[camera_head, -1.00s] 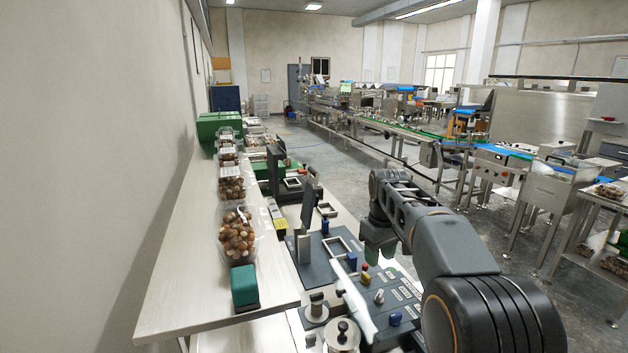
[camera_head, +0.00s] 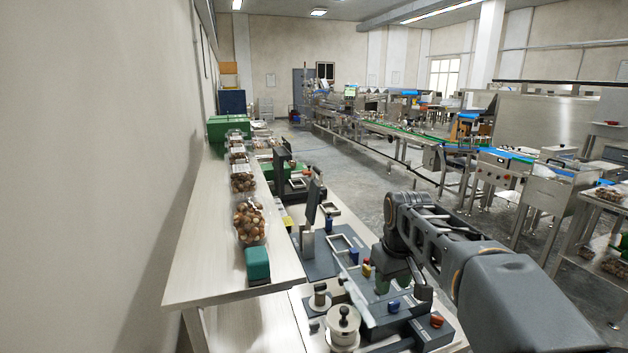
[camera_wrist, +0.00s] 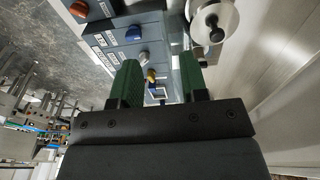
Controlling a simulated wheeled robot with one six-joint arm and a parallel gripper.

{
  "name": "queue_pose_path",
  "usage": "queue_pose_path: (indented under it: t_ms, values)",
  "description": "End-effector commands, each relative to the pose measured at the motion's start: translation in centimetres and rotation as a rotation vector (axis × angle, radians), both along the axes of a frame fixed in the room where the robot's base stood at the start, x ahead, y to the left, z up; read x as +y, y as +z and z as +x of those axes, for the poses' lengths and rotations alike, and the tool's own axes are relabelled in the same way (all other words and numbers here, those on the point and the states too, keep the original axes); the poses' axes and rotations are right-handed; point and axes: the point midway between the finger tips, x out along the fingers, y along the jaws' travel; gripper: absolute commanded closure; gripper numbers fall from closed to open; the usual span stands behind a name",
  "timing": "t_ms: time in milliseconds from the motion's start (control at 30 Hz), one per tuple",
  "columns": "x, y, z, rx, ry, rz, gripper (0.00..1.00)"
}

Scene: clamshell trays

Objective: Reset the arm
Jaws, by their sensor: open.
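My gripper (camera_wrist: 160,85) shows in the wrist view with its two green fingers apart and nothing between them. Beyond the fingers lies a grey control panel (camera_wrist: 118,37) with labels and blue, orange, white and yellow knobs. In the head view my arm reaches in from the lower right and bends down over the workbench. My gripper (camera_head: 385,285) hangs above the panel there, mostly hidden behind the arm's end. The panel's blue knob (camera_head: 393,306) and orange knob (camera_head: 437,321) show just below and right of it.
A pale shelf (camera_head: 205,255) on the left holds several clear clamshell trays of brown produce (camera_head: 249,222) and a green block (camera_head: 258,265). A round metal spool (camera_head: 343,328) stands near the bench front. A thin upright dark screen (camera_head: 314,203) rises mid-bench. The floor (camera_head: 350,185) beyond is open.

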Motion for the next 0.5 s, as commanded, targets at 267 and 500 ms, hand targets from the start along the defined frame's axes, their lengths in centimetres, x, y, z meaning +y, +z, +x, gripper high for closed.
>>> queue_pose_path:
  t_ms: [267,500]
  values:
    - [-0.1,-2.3,-8.4,-0.129,-0.159,0.028,0.6]
    - [-0.1,-5.9,-13.8,-0.215,-0.27,0.061,0.6]
